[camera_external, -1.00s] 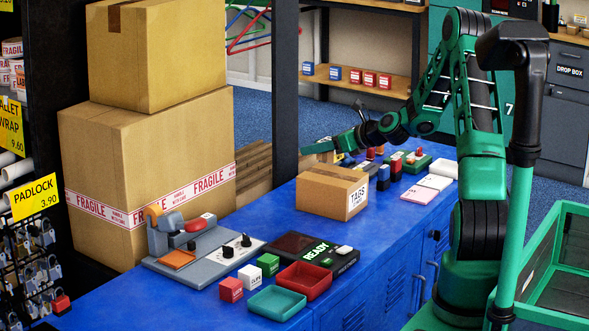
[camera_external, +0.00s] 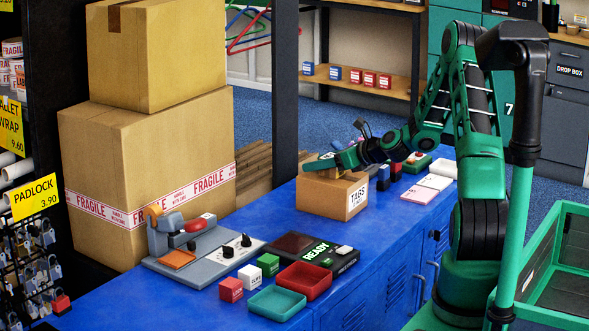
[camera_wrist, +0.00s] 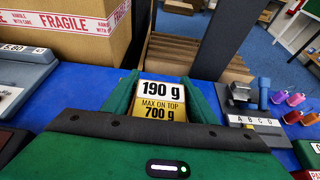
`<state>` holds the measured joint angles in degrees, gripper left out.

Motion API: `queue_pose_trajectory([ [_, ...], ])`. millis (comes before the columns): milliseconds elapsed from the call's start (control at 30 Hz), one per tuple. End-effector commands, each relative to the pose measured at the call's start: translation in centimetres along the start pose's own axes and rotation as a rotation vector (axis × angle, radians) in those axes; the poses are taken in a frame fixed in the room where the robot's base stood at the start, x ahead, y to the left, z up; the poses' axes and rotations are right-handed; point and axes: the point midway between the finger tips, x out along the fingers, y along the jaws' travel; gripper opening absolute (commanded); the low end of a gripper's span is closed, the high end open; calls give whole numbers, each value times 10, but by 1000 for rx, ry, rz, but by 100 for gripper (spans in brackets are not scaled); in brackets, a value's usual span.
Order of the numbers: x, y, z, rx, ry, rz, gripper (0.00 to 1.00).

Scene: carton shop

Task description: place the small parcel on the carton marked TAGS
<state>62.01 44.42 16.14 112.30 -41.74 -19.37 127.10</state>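The brown carton marked TAGS (camera_external: 322,197) stands on the blue bench, its white label facing right. My gripper (camera_external: 321,164) is low over the top of this carton in the external view. In the wrist view its green fingers stand on both sides of the small parcel (camera_wrist: 163,92), apparently shut on it. A white "190 g" label and a yellow "MAX ON TOP 700 g" label show between the fingers. In the external view the parcel is mostly hidden by the gripper. I cannot tell whether its underside touches the carton. The gripper hides the carton top in the wrist view.
Tall FRAGILE cartons (camera_external: 150,165) stand at the left. A grey device (camera_external: 200,258), a READY display (camera_external: 310,250), small cubes, and red (camera_external: 304,279) and teal (camera_external: 277,303) trays lie in front. Coloured items and flat pads (camera_external: 428,187) lie to the right of the carton. Some bench around it is bare.

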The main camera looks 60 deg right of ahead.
Motion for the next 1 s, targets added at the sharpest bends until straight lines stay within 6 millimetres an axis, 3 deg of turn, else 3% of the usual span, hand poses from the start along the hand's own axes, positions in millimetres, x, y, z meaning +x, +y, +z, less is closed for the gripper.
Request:
queue_pose_trajectory([
  [467, -8, 0, 2, 0, 1, -1, 62],
  [1000, -104, -1, 2, 0, 1, -2, 62],
])
